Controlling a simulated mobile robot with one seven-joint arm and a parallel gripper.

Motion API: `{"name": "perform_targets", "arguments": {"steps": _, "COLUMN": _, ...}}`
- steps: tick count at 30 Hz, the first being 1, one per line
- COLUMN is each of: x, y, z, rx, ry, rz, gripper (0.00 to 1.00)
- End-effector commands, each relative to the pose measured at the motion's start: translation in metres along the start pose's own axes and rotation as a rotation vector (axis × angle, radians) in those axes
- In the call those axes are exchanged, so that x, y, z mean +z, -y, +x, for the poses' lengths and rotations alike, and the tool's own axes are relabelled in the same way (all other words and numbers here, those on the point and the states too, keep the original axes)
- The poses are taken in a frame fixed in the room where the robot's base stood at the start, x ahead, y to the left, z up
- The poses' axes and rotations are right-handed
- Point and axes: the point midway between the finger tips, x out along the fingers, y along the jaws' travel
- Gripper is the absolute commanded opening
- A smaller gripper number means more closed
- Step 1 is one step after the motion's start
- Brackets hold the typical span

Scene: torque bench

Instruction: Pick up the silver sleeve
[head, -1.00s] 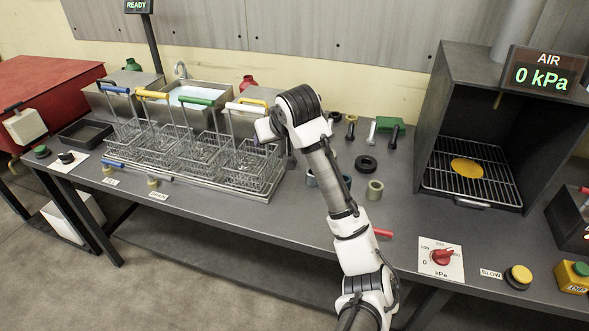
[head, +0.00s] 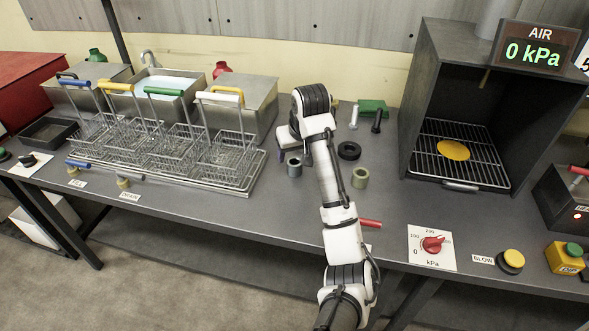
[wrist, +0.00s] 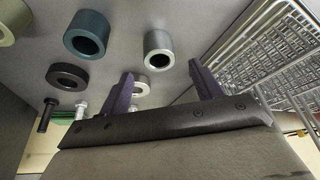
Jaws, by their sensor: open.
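The silver sleeve (head: 294,168) stands on the bench just left of my forearm in the head view. In the wrist view the silver sleeve (wrist: 158,42) is upright with its bore showing, above and slightly left of the gap between my fingertips. My gripper (wrist: 163,82) is open and empty, its two purple fingers spread apart. The sleeve is apart from both fingers. In the head view my gripper (head: 282,153) is partly hidden by my own wrist.
A teal sleeve (wrist: 75,42) and an olive sleeve (head: 361,179) stand nearby. A black ring (head: 349,151), a small pale ring (wrist: 131,89), bolts (head: 377,122) and a green block (head: 372,106) lie behind. Wire baskets (head: 228,160) stand close on the left.

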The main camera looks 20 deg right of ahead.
Motion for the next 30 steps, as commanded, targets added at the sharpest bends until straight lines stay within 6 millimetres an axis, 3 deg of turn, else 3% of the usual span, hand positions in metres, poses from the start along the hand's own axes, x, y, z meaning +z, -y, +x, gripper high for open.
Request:
{"name": "perform_targets", "arguments": {"steps": 10, "x": 0.006, "y": 0.0, "z": 0.045, "rx": -0.001, "ry": 0.002, "rz": 0.0, "gripper": 0.65}}
{"name": "perform_targets", "arguments": {"steps": 19, "x": 0.006, "y": 0.001, "z": 0.05, "rx": -0.001, "ry": -0.001, "rz": -0.001, "gripper": 0.65}}
{"name": "perform_targets", "arguments": {"steps": 30, "x": 0.005, "y": 0.001, "z": 0.05, "rx": -0.001, "ry": -0.001, "rz": -0.001, "gripper": 0.16}}
